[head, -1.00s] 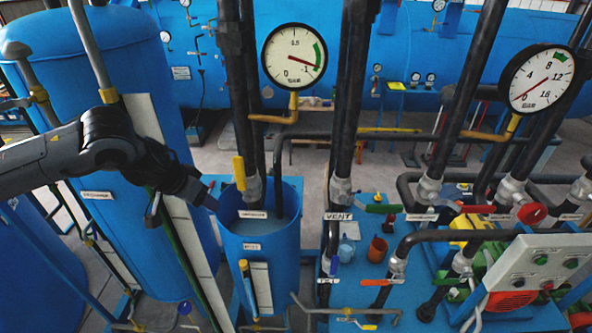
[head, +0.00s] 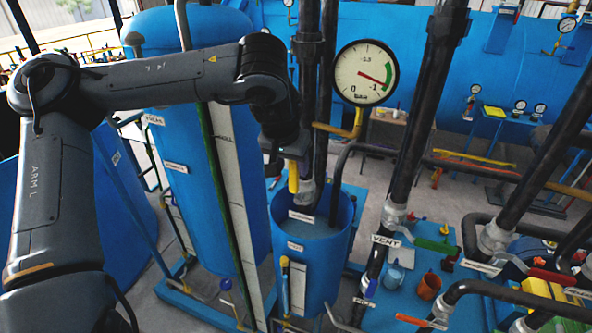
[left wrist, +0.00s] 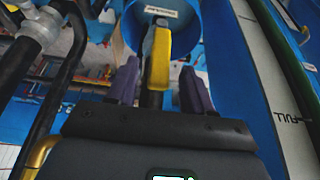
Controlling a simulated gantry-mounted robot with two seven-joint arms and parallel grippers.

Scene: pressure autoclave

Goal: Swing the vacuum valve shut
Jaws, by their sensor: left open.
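A yellow lever handle (head: 292,178), which I take to be the vacuum valve's, hangs upright beside the dark vertical pipes above the open blue tank (head: 308,262). Its upper part is hidden behind my left gripper (head: 289,158). In the left wrist view the yellow handle (left wrist: 160,58) stands between the two purple-grey fingers of my left gripper (left wrist: 161,82). The fingers are apart, with a gap visible on both sides of the handle. I cannot tell any contact. My right gripper is not in view.
A round gauge (head: 365,73) on a yellow pipe is just right of my left wrist. A tall blue tank (head: 180,130) stands behind the left arm. Other pipes and valves, with a VENT label (head: 385,241), fill the right.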

